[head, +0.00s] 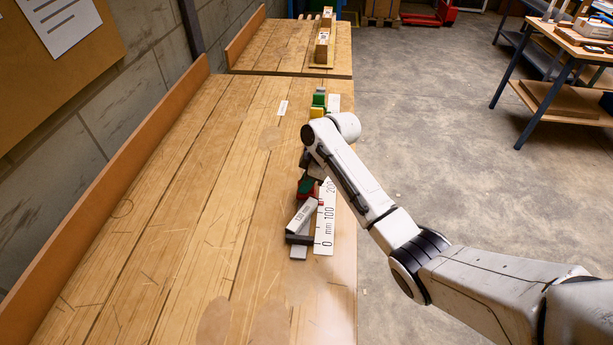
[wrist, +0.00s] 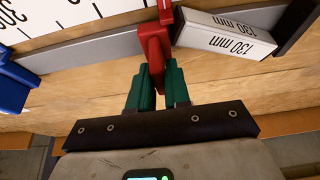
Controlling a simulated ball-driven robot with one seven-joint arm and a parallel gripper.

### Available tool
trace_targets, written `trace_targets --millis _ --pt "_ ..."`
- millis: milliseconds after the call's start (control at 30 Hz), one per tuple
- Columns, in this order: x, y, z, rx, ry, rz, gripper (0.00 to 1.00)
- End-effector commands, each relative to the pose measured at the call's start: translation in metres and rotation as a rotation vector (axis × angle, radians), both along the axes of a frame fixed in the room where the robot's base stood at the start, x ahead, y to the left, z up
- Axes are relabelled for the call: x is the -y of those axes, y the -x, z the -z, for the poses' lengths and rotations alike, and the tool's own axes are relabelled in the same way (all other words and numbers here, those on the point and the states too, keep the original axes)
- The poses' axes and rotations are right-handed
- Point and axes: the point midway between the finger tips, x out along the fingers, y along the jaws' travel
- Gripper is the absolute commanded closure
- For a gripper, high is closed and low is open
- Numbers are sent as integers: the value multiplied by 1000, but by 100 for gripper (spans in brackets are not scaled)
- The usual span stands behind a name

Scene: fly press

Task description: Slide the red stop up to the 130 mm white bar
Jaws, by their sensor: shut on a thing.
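The red stop (wrist: 154,48) sits on the grey rail in the wrist view. My gripper's green fingers (wrist: 158,88) are shut on its lower part. In the head view the stop (head: 305,188) is partly hidden by my arm. The white bar marked 130 mm (wrist: 225,36) lies just right of the stop, slanted to the rail. Its left end is very close to the stop; I cannot tell whether they touch. In the head view the bar (head: 302,214) lies on the near side of the stop, by the dark end block (head: 298,238).
The grey rail (wrist: 90,50) runs alongside the white millimetre scale (head: 324,240). A blue block (wrist: 12,88) is at the left in the wrist view. Yellow and green blocks (head: 318,100) stand farther along the bench. The wooden bench (head: 200,190) is clear to the left.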

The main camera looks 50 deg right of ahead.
Motion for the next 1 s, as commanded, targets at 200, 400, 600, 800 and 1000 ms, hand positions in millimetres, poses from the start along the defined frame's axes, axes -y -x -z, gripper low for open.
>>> trace_targets --millis 200,400,600,800,1000 --pt "1 -1 -1 2 2 0 100" --pt "1 -1 -1 2 2 1 67" --pt "1 0 -1 1 1 1 62" --pt "2 1 -6 2 2 1 62" --pt "10 10 -35 6 3 1 62"
